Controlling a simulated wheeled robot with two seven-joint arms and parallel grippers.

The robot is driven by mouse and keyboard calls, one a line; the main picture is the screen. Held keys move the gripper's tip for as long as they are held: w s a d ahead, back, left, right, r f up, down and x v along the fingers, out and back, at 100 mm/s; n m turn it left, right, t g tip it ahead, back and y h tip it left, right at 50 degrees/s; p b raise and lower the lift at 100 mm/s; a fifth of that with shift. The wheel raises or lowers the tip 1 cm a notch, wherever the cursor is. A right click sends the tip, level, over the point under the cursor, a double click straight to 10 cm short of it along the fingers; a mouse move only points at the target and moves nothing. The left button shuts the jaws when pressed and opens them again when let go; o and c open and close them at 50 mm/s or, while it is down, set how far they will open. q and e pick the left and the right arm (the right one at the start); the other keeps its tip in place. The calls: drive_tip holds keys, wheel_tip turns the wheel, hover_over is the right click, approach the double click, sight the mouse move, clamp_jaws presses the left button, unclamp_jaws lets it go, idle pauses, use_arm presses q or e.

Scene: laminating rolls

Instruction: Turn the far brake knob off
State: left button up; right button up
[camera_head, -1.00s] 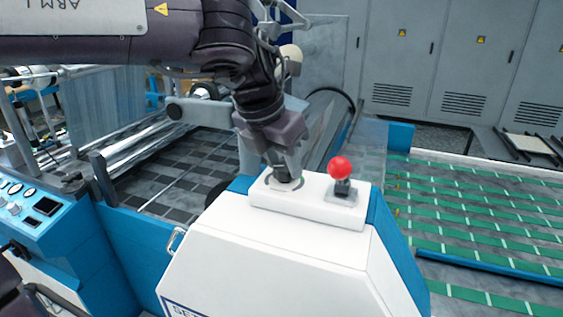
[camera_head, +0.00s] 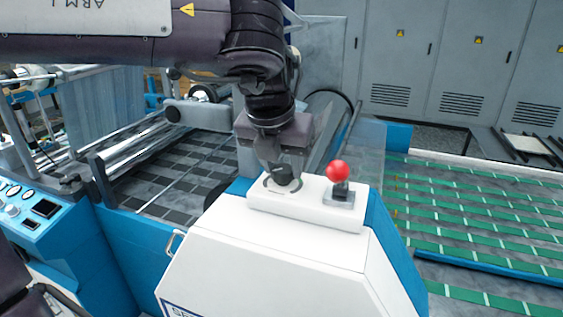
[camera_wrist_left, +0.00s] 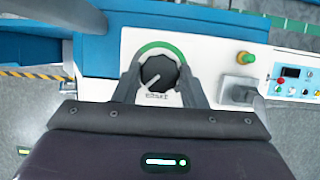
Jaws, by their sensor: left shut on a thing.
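The far brake knob (camera_head: 282,176) is a black round knob on the white raised panel (camera_head: 310,205) of the machine. In the left wrist view the knob (camera_wrist_left: 158,75) has a white pointer line angled to the lower left and a green arc around its top. My left gripper (camera_head: 280,170) comes down on it from above. In the left wrist view its two fingers (camera_wrist_left: 159,82) stand on either side of the knob, shut on it. My right gripper does not show.
A lever with a red ball (camera_head: 338,171) stands on the same panel, right of the knob. A clear guard sheet (camera_head: 362,150) rises behind it. A blue control panel (camera_head: 35,215) is at the left, and grey cabinets (camera_head: 430,65) line the back.

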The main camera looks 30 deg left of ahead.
use_arm(q)
drive_tip(key=o, duration=1)
drive_tip(key=v, duration=0.7)
drive_tip(key=shift+r, duration=0.4)
drive_tip(key=shift+s, duration=0.1)
